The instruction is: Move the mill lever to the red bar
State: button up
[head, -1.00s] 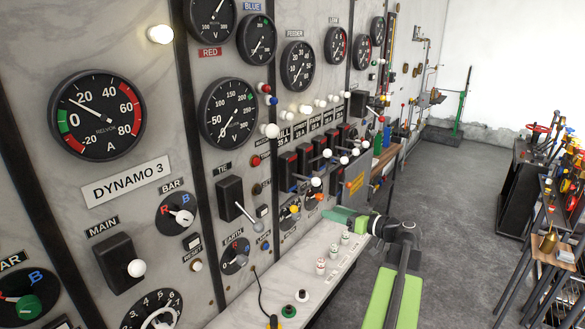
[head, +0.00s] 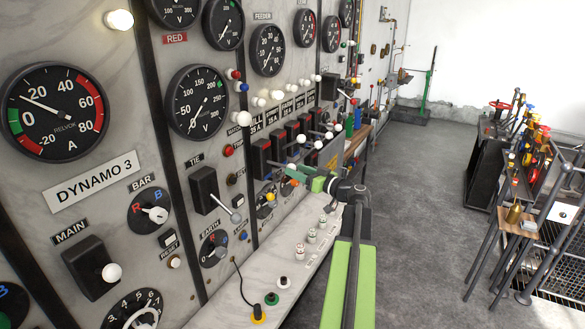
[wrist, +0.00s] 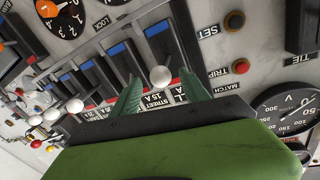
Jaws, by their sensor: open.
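In the head view, the mill switch (head: 261,157) is the nearest of a row of black boxes with red tops, below the MILL label. In the wrist view, the picture is turned; the mill switch (wrist: 168,45) shows a blue strip at its upper end and red near the labels. A white lever knob (wrist: 160,76), apparently the mill lever's, stands between my green fingers. My gripper (wrist: 158,92) is open, with one finger on each side of the knob; contact cannot be told. In the head view my gripper (head: 289,173) is at the near switches.
Neighbouring feeder levers with white knobs (wrist: 75,105) stand close beside. Small orange and yellow knobs (head: 267,198) sit below the switches. A pale ledge (head: 290,250) with insulators and buttons runs below the panel. The floor to the right is open; a valve rack (head: 510,150) stands farther right.

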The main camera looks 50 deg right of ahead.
aim_at(281, 165)
jog(key=shift+w+a, duration=0.1)
jog(key=shift+w, duration=1.6)
grip_shut()
